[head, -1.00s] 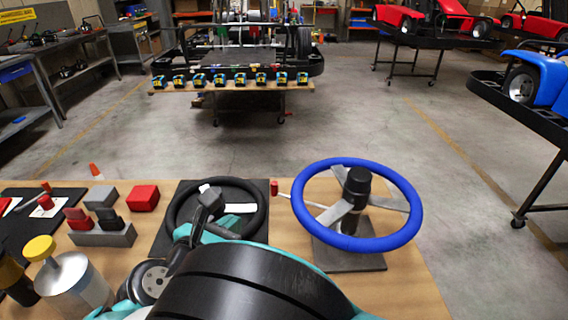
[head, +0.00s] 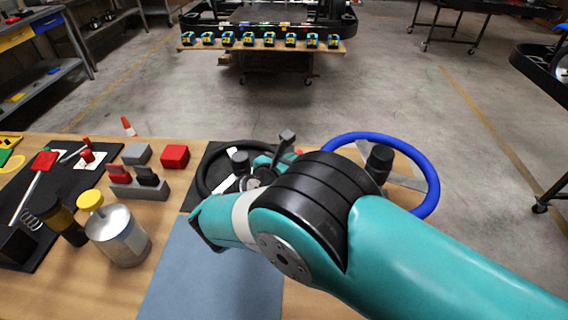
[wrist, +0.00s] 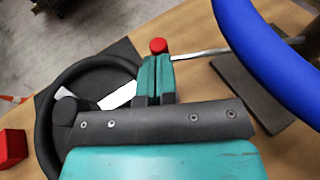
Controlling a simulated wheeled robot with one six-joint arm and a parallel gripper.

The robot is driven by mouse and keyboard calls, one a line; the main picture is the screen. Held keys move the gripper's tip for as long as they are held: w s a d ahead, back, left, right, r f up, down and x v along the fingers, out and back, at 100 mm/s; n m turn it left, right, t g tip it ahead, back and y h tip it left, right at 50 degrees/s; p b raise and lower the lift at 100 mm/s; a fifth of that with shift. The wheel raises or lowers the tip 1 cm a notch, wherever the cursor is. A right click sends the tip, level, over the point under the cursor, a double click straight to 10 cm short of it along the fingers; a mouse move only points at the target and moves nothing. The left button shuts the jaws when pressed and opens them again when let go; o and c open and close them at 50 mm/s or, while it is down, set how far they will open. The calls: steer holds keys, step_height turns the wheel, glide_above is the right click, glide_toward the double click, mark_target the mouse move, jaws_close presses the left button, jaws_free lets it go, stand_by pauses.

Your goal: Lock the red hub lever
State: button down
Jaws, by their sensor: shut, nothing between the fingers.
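The red hub lever shows in the wrist view as a red knob (wrist: 158,46) on a thin metal rod (wrist: 200,52). The rod runs right toward the blue steering wheel (wrist: 266,62). In the head view, my arm covers part of the blue wheel (head: 430,180), its plate and most of the lever. My gripper (wrist: 155,62) is shut and empty, with its teal fingertips right at the knob's near side in the wrist view. I cannot tell whether they touch it. The wheel's black hub cap (head: 381,158) stands upright.
A black steering wheel (wrist: 48,130) on a dark plate stands left of my gripper. A red block (head: 175,156), grey block (head: 136,154), silver canister (head: 120,238) and blue mat (head: 205,285) are on the wooden bench. A black tool mat (head: 75,185) lies left.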

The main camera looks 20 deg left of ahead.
steer(key=shift+w, duration=0.25)
